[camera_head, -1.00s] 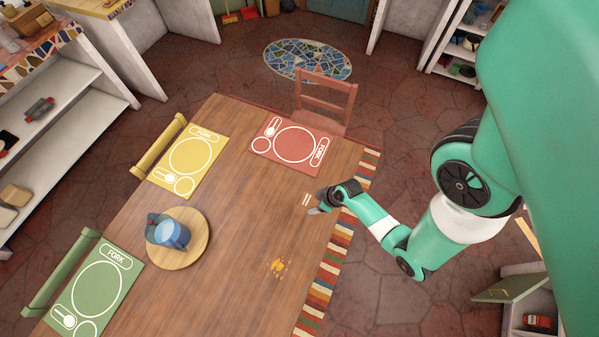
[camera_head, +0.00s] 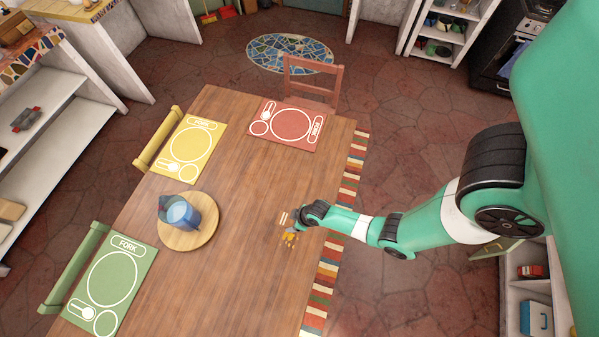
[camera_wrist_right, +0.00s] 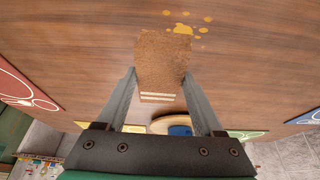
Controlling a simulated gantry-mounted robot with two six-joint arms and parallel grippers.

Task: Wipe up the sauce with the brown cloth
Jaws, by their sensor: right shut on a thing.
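The brown cloth (camera_wrist_right: 163,55) is between the fingers of my right gripper (camera_wrist_right: 160,76), which is shut on it. Its end with pale stripes points toward the wrist; the stripes also show in the head view, where the brown blends with the wood. The yellow-orange sauce (camera_wrist_right: 183,29) lies as a splat with small drops on the wooden table, right at the cloth's far edge. In the head view the sauce (camera_head: 290,239) is beside the right gripper (camera_head: 291,227), partly hidden by it. I cannot tell whether the cloth presses on the table. My left gripper is not in view.
A blue jug (camera_head: 180,213) stands on a round wooden board (camera_head: 203,238) left of the sauce. Red (camera_head: 292,116), yellow (camera_head: 176,165) and green (camera_head: 95,300) placemats lie near the table's edges. A chair (camera_head: 312,80) stands at the far side. The table's middle is clear.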

